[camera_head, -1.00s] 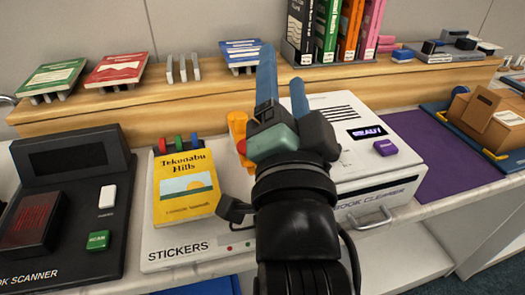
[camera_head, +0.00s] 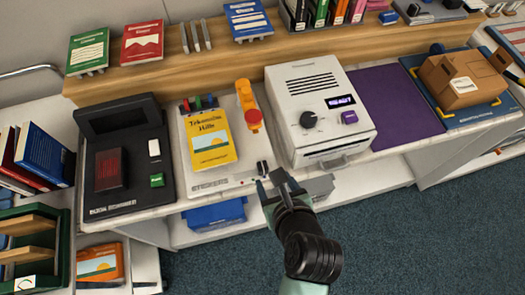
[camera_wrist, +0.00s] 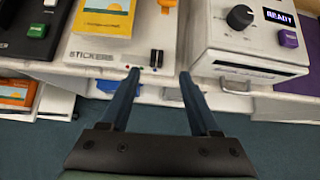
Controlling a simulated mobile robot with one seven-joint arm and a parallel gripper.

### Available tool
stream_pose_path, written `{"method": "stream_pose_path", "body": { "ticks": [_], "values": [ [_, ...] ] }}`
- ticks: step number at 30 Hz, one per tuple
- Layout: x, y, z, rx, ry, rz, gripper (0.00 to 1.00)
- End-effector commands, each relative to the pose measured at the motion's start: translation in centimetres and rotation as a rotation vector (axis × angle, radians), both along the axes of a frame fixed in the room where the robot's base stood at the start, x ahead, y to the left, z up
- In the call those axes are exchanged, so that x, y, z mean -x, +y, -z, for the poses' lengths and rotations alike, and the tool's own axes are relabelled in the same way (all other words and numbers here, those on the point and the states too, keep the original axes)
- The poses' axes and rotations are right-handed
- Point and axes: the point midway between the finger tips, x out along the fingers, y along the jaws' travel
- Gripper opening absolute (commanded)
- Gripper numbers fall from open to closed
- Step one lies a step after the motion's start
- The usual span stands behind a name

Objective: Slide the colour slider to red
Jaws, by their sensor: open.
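The white sticker machine (camera_head: 225,180) stands on the counter, with its "STICKERS" label at the front. Its colour slider has a black knob (camera_head: 262,168) at the front right, which also shows in the wrist view (camera_wrist: 156,58). Small coloured dots, one reddish (camera_wrist: 127,67), lie along the front to the left of the knob. My gripper (camera_head: 271,179) is open and empty at the counter's front edge. In the wrist view the knob appears just beyond and between the fingertips (camera_wrist: 159,74), without visible contact.
A yellow book (camera_head: 210,138) lies on the machine, beside an orange arm-like part (camera_head: 246,105). The white book cleaner (camera_head: 310,110) stands close on the right, its handle low in front. A black book scanner (camera_head: 125,165) is on the left. The floor (camera_head: 400,220) in front is clear.

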Motion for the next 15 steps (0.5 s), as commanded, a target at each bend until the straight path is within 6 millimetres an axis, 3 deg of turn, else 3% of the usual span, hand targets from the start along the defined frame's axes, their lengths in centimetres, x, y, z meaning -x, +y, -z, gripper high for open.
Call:
{"method": "stream_pose_path", "body": {
  "ticks": [5, 15],
  "values": [
    [0.4, 0.3, 0.6, -0.044, 0.034, 0.03, 0.62],
    [-3.6, 1.4, 4.7, -0.042, 0.03, 0.027, 0.62]
  ]
}}
